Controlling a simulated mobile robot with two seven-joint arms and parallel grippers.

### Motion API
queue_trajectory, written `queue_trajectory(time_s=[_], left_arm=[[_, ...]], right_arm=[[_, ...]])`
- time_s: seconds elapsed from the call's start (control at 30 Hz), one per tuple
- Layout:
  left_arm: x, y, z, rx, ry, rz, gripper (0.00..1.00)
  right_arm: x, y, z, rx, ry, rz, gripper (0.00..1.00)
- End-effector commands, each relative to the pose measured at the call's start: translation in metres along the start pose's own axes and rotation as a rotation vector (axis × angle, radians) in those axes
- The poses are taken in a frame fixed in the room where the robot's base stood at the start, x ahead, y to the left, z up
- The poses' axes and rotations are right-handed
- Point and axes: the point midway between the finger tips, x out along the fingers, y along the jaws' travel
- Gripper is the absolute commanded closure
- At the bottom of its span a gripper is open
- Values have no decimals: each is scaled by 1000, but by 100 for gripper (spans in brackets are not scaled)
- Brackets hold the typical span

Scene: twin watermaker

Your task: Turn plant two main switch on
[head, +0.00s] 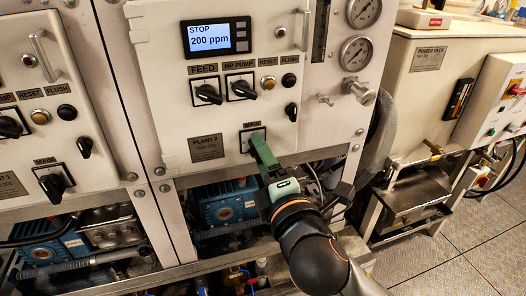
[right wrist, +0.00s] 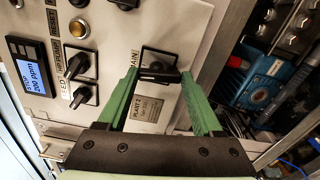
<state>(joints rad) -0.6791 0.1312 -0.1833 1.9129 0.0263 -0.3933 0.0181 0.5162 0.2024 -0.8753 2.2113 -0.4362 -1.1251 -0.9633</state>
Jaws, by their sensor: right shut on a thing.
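The plant two panel (head: 222,110) fills the middle of the head view, with a PLANT 2 plate (head: 206,148) at its lower left. Its main switch is a black knob (right wrist: 158,75) on a square black-edged plate, under a MAIN label. My right gripper (head: 257,142) has its green fingers at this switch and hides most of it in the head view. In the right wrist view, the fingertips (right wrist: 160,74) are shut on the knob, one at each end. The panel display (head: 209,38) reads STOP, 200 ppm. My left gripper is not in view.
A blue pump (head: 228,204) sits below.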

Motion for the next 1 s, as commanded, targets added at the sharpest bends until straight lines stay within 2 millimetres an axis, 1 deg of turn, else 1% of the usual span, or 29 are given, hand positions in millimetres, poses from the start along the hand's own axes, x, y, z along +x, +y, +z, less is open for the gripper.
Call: queue_trajectory(time_s=[0.1, 0.3, 0.87, 0.9, 1.0], left_arm=[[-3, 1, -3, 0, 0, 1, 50], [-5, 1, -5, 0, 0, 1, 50], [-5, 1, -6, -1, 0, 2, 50], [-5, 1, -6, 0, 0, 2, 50], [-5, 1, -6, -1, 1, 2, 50]], right_arm=[[0, 0, 0, 65, 0, -3, 88], [0, 0, -1, 137, 1, -2, 88], [0, 0, -1, 171, 1, -1, 88], [0, 0, -1, 171, 1, -1, 31], [0, 0, -1, 170, 1, -1, 20]])
